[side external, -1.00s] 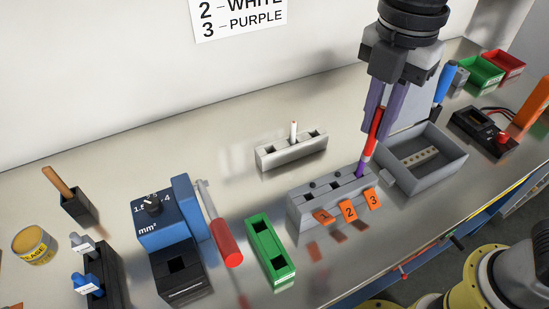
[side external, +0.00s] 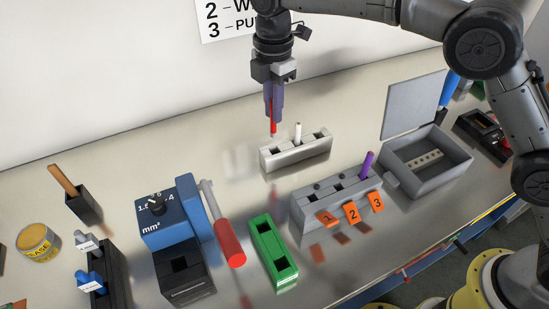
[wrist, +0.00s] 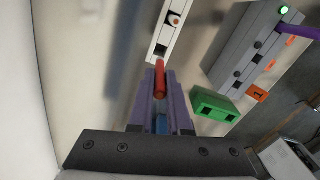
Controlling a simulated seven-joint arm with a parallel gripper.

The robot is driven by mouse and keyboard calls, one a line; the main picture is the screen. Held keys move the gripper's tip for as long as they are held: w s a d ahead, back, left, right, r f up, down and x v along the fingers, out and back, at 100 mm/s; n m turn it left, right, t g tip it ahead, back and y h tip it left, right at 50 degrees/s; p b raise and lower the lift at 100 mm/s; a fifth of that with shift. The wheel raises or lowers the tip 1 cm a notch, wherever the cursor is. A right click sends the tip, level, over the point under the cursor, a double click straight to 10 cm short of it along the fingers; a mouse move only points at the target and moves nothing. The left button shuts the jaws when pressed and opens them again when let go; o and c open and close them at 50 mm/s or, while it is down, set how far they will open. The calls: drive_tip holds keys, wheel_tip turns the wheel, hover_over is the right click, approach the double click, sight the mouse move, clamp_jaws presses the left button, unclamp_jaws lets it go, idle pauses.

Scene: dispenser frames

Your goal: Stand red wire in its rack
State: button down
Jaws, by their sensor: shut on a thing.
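My gripper (side external: 273,108) is shut on the red wire (side external: 273,122), which hangs upright between the purple fingers, its lower end poking out below them. The pale rack (side external: 298,158) stands below and slightly right of the wire. The wire is apart from it, above and behind its left end. A white wire (side external: 298,131) stands in the rack's middle hole; the holes on both sides look empty. In the wrist view, the red wire (wrist: 160,80) points toward the near end hole of the rack (wrist: 158,46), with the white wire (wrist: 174,20) farther along.
The grey dispenser (side external: 322,211) with numbered orange tags stands right of the rack, a purple wire (side external: 366,166) in its hole by tag 3. A green block (side external: 272,250), blue stripper (side external: 170,228) and open grey box (side external: 445,174) stand around.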

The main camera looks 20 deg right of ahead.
sight(274, 136)
wheel_tip(274, 136, down, 8)
drive_tip(key=shift+d+f, duration=0.15)
idle(0.3)
drive_tip(key=shift+f, duration=0.2)
drive_tip(key=c, duration=0.9)
unclamp_jaws()
drive_tip(key=shift+o, duration=0.2)
drive_tip(key=shift+r, duration=0.15)
wheel_tip(274, 136, up, 12)
drive_tip(key=shift+f, duration=0.2)
drive_tip(key=shift+r, duration=0.25)
